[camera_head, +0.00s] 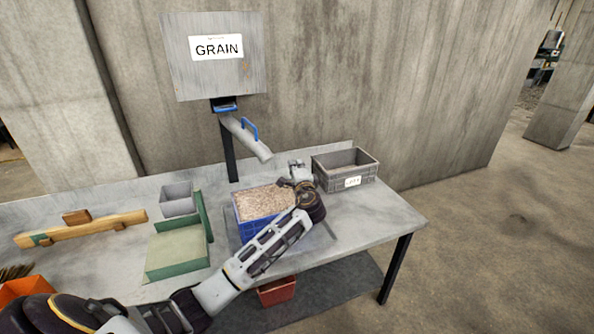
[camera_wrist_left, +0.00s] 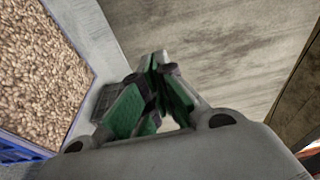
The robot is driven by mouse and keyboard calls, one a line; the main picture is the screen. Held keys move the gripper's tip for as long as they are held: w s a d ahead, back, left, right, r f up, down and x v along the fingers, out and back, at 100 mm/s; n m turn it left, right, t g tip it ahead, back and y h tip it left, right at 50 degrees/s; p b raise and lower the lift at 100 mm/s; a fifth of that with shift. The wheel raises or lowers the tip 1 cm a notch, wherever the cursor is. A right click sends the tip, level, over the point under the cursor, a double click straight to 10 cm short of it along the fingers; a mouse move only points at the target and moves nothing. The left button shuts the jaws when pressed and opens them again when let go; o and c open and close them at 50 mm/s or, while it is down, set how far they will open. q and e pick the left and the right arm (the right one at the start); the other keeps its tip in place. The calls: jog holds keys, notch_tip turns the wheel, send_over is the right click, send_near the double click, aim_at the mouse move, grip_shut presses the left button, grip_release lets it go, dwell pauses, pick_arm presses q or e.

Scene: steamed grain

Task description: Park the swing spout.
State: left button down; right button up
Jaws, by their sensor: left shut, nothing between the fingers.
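The swing spout (camera_head: 245,138) is a grey pipe under the GRAIN hopper (camera_head: 212,75). It slants down to the right, with its open end toward the back of the blue crate, and a blue handle (camera_head: 251,129) stands on it. The blue crate (camera_head: 254,229), full of pale grain (camera_head: 262,202), sits on the table below; it also shows in the wrist view at the left edge (camera_wrist_left: 15,150). My left gripper (camera_head: 296,165) is right of the spout and apart from it, by the crate's back right corner. Its green-padded fingers (camera_wrist_left: 158,65) are shut and empty.
A grey crate (camera_head: 335,178) with a label stands close right of my left gripper. A green scale-like stand (camera_head: 178,250), a small grey bin (camera_head: 177,198) and a wooden bar (camera_head: 85,229) lie left. The table's front right (camera_head: 385,215) is clear. A concrete wall (camera_head: 350,70) rises behind.

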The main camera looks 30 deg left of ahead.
pick_arm(q)
jog(key=a, duration=0.3)
jog(key=a+p, duration=0.1)
jog(key=a, duration=0.1)
jog(key=shift+w+a, duration=0.3)
jog(key=shift+w, duration=0.1)
pick_arm(e)
jog(key=shift+s+a+r, duration=0.3)
jog(key=shift+s+r, duration=0.1)
jog(key=shift+s, duration=0.35)
jog(key=shift+d, duration=0.1)
jog(key=shift+s+d, duration=0.1)
jog(key=shift+d, duration=0.55)
pick_arm(q)
jog(key=shift+s, duration=0.15)
pick_arm(e)
jog(key=shift+s, duration=0.1)
